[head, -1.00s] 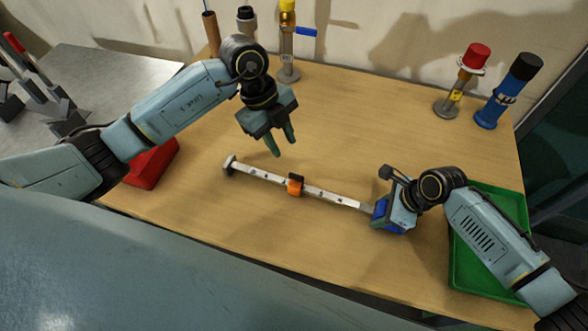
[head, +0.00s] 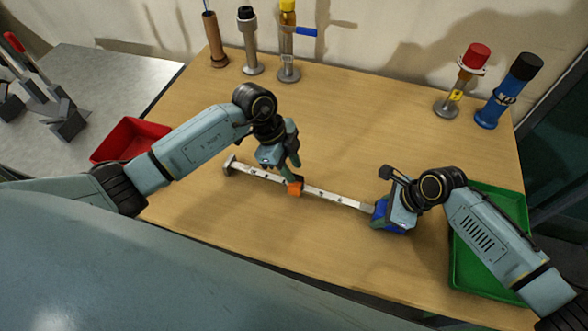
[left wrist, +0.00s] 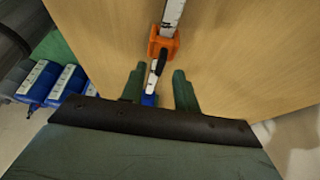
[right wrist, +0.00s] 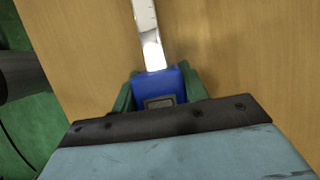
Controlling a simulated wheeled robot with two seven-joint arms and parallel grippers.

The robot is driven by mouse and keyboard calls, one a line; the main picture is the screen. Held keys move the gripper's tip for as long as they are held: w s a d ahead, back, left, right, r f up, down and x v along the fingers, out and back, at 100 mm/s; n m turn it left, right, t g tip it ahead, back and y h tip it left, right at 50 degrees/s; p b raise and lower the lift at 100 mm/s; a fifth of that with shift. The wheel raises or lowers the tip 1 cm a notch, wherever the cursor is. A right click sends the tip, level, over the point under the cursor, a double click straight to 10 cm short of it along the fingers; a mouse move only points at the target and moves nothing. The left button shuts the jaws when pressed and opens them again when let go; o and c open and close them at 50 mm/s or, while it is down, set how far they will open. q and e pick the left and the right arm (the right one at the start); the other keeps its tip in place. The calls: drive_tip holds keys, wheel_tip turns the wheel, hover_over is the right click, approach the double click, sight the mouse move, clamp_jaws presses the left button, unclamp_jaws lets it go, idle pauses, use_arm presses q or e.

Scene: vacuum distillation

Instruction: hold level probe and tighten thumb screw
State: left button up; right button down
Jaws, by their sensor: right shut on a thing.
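The level probe, a pale marked bar (head: 335,199), lies slanted across the wooden table with a dark end piece (head: 229,165) at its left. My right gripper (right wrist: 157,90) is shut on its blue handle (right wrist: 160,84). An orange slider (head: 295,188) sits around the middle of the bar. My left gripper (head: 292,165) is just above the slider, pointing down. In the left wrist view its fingers are apart, with the orange slider (left wrist: 163,43) just beyond the tips. A dark narrow part (left wrist: 156,70), perhaps the thumb screw, shows between them. Contact cannot be told.
A green tray (head: 476,279) lies under my right arm. A red bin (head: 125,137) is at the left. Several upright instruments, such as the blue one (head: 508,92), stand along the back. The table's middle back is clear.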

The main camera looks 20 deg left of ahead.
use_arm(q)
drive_tip(key=shift+x, duration=1)
clamp_jaws()
